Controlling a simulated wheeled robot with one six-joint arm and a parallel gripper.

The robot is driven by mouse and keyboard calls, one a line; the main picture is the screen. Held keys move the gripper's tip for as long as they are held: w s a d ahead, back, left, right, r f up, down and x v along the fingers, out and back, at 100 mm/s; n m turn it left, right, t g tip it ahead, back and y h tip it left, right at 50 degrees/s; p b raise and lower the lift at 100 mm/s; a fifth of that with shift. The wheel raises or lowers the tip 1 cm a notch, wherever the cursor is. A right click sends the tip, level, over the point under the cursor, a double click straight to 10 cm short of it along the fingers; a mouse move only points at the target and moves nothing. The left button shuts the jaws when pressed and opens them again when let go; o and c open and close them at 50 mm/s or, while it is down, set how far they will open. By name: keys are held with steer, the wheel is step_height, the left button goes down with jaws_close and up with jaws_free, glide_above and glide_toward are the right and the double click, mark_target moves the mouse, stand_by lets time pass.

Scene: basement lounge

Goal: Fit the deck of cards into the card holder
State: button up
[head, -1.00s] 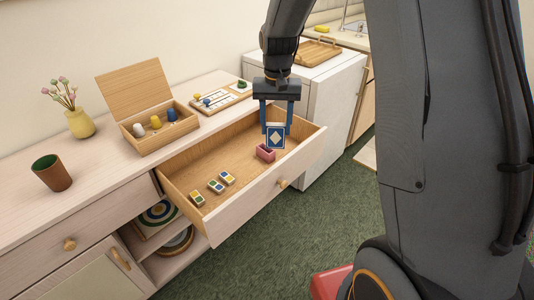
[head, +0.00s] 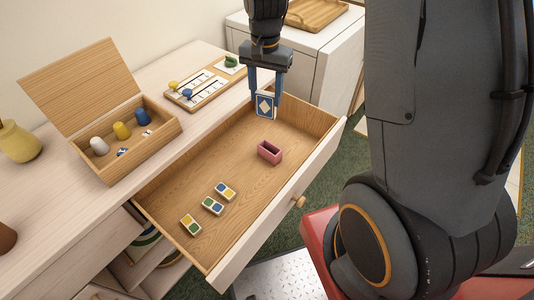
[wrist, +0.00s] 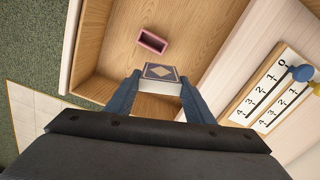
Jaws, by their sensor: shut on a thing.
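My gripper (head: 265,98) is shut on the deck of cards (head: 265,105), which is blue with a pale diamond on its face. The deck hangs upright between the fingers, above the back right part of the open drawer. In the wrist view the deck (wrist: 161,72) sits between the two fingertips (wrist: 160,88). The card holder (head: 269,152) is a small pink open-topped box on the drawer floor, apart from the deck and nearer the drawer front. It also shows in the wrist view (wrist: 151,41), beyond the deck. The holder looks empty.
The open wooden drawer (head: 170,187) also holds several domino-like tiles (head: 212,205) toward its left. On the cabinet top stand an open wooden box (head: 150,150) with coloured pegs, a number board (head: 200,88) and a yellow vase (head: 18,142). The drawer's middle is clear.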

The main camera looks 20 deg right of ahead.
mark_target(270, 117)
steer(key=s+f+m+b, duration=0.1)
steer(key=s+f+m, duration=0.3)
steer(key=f, duration=0.1)
steer(key=shift+s+a+f+b, duration=0.1)
steer(key=shift+s+b, duration=0.15)
steer(key=shift+b, duration=0.1)
steer(key=shift+f+p, duration=0.5)
steer(key=shift+f, duration=4.15)
steer(key=shift+f, duration=0.15)
steer(key=o, duration=1.1)
